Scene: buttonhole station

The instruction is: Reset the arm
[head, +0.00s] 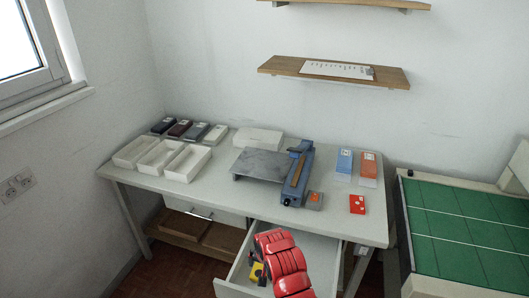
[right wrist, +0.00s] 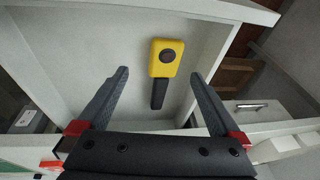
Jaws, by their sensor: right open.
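The tool also shows partly in the head view (head: 257,272), beside the red arm. My left gripper is not in view.
A green-topped table (head: 455,225) stands right.

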